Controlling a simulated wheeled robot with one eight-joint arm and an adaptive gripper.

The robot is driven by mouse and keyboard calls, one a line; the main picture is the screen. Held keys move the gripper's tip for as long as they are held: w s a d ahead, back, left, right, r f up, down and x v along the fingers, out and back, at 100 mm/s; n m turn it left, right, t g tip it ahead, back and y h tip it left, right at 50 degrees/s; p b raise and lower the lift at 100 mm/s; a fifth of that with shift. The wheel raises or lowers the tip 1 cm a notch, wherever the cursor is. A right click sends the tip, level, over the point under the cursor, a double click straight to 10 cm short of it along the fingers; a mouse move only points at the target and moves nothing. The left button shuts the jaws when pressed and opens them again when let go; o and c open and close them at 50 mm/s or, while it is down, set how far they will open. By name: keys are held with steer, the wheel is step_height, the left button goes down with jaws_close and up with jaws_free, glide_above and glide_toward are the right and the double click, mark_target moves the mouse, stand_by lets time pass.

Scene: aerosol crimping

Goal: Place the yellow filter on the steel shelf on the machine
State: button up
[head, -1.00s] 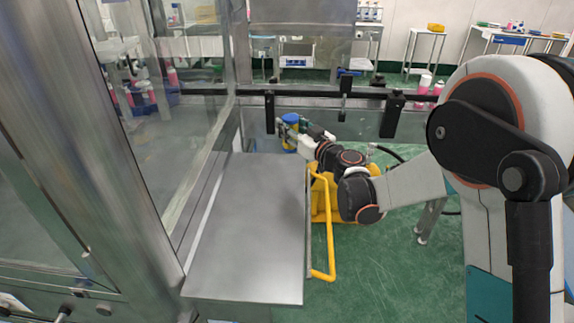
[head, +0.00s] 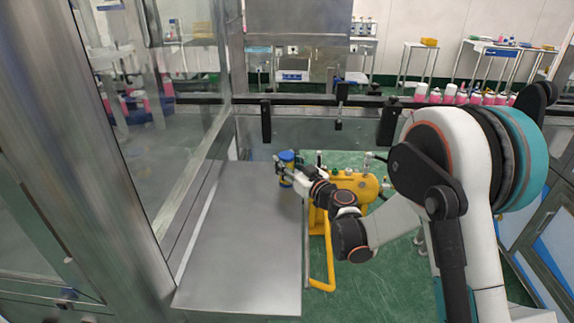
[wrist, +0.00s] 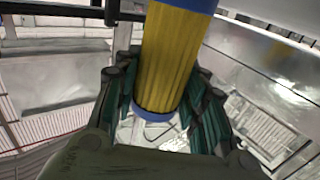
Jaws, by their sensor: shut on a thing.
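The yellow filter (wrist: 172,60) is a ribbed yellow cylinder with blue end caps. In the wrist view it stands between the dark green fingers of my gripper (wrist: 158,100), which are shut on it. In the head view the filter (head: 287,169) and my gripper (head: 284,172) are over the far right part of the steel shelf (head: 242,240). The filter looks upright. I cannot tell whether its lower end touches the shelf. The shelf is a flat, bare grey plate on the machine.
A glazed steel cabinet wall (head: 75,140) rises left of the shelf. A yellow pipe frame (head: 329,255) and a yellow tank (head: 355,182) stand right of it. A dark rail with pink-and-white cans (head: 475,96) runs behind. The shelf's near and middle parts are clear.

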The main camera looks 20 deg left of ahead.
steer(key=shift+f, duration=0.2)
steer(key=o, duration=1.1)
steer(key=shift+r, duration=0.15)
steer(key=shift+d+r, duration=0.1)
steer(key=shift+d, duration=0.05)
steer(key=p+v, duration=0.2)
steer(key=v, duration=1)
steer(key=shift+p, duration=0.3)
